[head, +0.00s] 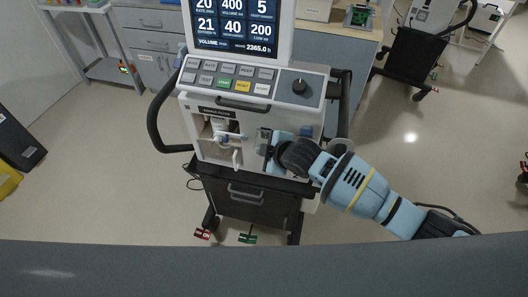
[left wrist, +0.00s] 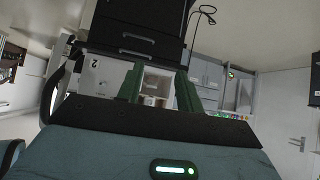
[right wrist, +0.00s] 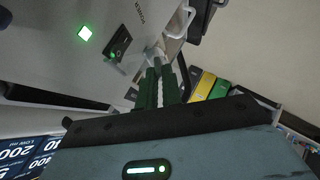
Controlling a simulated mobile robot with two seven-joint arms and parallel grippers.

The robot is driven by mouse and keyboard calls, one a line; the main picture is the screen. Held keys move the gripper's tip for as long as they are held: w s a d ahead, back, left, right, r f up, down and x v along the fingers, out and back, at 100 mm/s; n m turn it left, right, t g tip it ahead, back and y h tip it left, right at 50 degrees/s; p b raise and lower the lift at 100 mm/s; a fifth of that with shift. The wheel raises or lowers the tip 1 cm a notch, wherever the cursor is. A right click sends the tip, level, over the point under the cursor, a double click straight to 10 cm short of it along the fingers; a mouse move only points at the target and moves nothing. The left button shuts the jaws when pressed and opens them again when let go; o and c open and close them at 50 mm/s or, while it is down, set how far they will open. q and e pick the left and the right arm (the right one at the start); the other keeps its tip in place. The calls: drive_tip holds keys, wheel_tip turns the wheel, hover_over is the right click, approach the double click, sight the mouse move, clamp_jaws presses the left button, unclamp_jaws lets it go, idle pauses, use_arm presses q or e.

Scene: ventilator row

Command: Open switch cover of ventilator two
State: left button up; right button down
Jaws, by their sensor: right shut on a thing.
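Ventilator two (head: 205,150) stands upright in the middle of the head view, with a lit screen above its button panel. A "2" label shows on its body (left wrist: 95,75) in the left wrist view. My right gripper (head: 268,147) is at the lower right of its front face, beside a small dark switch plate (right wrist: 119,43). In the right wrist view my right gripper's green fingers (right wrist: 157,82) are close together, shut on the switch cover, which they mostly hide. My left gripper (left wrist: 159,88) is open and empty, facing the ventilator; it is outside the head view.
The ventilator's open compartment (head: 220,128) with white fittings lies left of my right gripper. A black handle (head: 163,120) sticks out on the left side. Below is a dark drawer unit (head: 255,205) on a wheeled base with coloured pedals. Open floor lies on both sides.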

sight(265, 137)
drive_tip(key=r+g, duration=0.1)
drive_tip(key=r+m+g, duration=0.1)
drive_tip(key=g, duration=0.1)
drive_tip(key=r+m+g+b, duration=0.1)
drive_tip(key=shift+w+r+g+y, duration=0.1)
drive_tip(key=shift+w+g+y, duration=0.2)
drive_tip(key=shift+y, duration=0.1)
use_arm(q)
drive_tip(key=shift+s+d+f+g+b, duration=0.15)
drive_tip(key=shift+s+d+f+b, duration=0.05)
drive_tip(key=shift+s+f, duration=0.35)
drive_tip(key=shift+s+d+f+g+b, duration=0.15)
drive_tip(key=shift+s+f+b, duration=0.05)
drive_tip(key=shift+s+f, duration=0.3)
use_arm(e)
drive_tip(key=shift+w+d+r+m+g, duration=0.2)
drive_tip(key=shift+r+m+g, duration=0.1)
drive_tip(key=shift+r+g, duration=0.3)
use_arm(q)
drive_tip(key=shift+f, duration=0.1)
use_arm(e)
drive_tip(key=shift+a, duration=0.1)
drive_tip(key=c, duration=1.6)
unclamp_jaws()
use_arm(q)
drive_tip(key=shift+a+f, duration=0.15)
use_arm(e)
drive_tip(key=shift+o, duration=0.2)
